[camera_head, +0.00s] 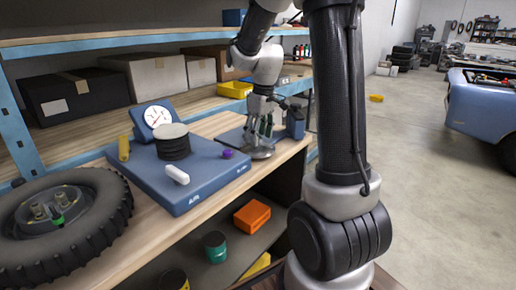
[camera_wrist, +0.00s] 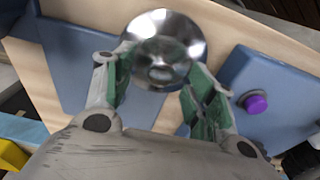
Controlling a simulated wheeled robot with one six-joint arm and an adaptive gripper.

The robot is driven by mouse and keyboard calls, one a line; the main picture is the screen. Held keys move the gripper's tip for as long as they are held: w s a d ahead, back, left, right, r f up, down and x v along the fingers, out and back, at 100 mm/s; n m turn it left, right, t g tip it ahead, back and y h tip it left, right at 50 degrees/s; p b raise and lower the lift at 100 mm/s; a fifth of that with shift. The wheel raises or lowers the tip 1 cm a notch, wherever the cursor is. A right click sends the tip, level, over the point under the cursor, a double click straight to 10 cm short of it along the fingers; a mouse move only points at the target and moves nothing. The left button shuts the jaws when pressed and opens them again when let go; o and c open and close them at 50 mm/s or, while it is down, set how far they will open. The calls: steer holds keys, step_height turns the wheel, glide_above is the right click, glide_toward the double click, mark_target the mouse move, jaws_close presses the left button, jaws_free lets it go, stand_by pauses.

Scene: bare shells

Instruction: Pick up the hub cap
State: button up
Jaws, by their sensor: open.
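The hub cap (camera_wrist: 163,28) is a shiny, round metal dome with a raised centre. In the wrist view it lies at the top middle, just beyond and between my fingertips. In the head view the hub cap (camera_head: 261,153) shows as a grey disc low on the bench, right below my gripper (camera_head: 264,128). My gripper (camera_wrist: 160,72) is open, with green pads on both fingers and nothing held between them. The fingers point down at the hub cap; I cannot tell whether they touch it. In the head view the fingers hide part of the area behind it.
A blue scale (camera_head: 205,180) with a dial stands left of the hub cap, bearing dark discs (camera_head: 173,142) and a purple knob (camera_wrist: 256,103). A tyre (camera_head: 70,235) lies at the left. A blue block (camera_head: 295,122) stands close behind. Boxes (camera_head: 158,75) line the shelf.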

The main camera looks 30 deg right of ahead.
steer(key=shift+f, duration=0.9)
steer(key=shift+a, duration=0.1)
steer(key=c, duration=1.2)
steer(key=shift+r, duration=0.1)
